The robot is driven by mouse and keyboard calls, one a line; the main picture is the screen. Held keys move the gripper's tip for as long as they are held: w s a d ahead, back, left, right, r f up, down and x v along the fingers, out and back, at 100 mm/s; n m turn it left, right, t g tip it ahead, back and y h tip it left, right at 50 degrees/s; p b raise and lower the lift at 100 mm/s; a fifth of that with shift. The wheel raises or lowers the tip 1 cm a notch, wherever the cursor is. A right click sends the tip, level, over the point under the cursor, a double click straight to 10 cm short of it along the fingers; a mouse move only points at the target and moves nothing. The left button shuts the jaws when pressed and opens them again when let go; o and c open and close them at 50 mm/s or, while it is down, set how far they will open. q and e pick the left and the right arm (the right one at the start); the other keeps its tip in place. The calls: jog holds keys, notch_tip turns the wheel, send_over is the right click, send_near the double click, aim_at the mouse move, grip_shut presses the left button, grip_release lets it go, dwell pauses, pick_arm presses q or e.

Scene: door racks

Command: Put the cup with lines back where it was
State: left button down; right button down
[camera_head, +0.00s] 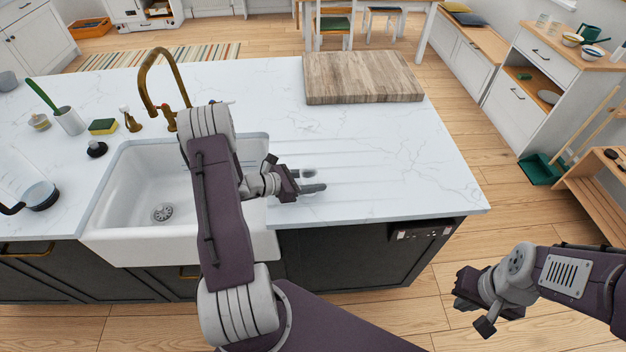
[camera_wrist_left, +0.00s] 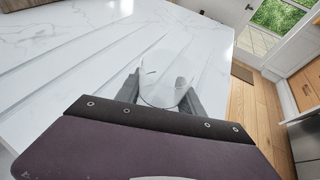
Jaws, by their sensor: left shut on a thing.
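A clear, see-through cup (camera_wrist_left: 168,82) stands out faintly between the fingers of my left gripper (camera_wrist_left: 163,95) in the left wrist view. Small dark marks show on it, but I cannot make out whether they are lines. In the head view my left gripper (camera_head: 314,181) is over the grooved white counter, right of the sink, shut on the cup, which is barely visible there. I cannot tell whether the cup touches the counter. My right gripper (camera_head: 474,300) hangs low at the right, in front of the counter; its fingers are too unclear to read.
The white sink (camera_head: 150,190) with a brass faucet (camera_head: 150,75) lies left of my left gripper. A wooden board (camera_head: 360,78) lies at the back of the counter. A brush holder (camera_head: 69,121), sponge (camera_head: 103,127) and small pan (camera_head: 41,195) stand at the left. The counter's right part is clear.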

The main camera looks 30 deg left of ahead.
pick_arm(q)
jog(key=shift+s+f, duration=0.1)
jog(key=shift+f, duration=0.1)
jog(key=c, duration=0.7)
grip_release()
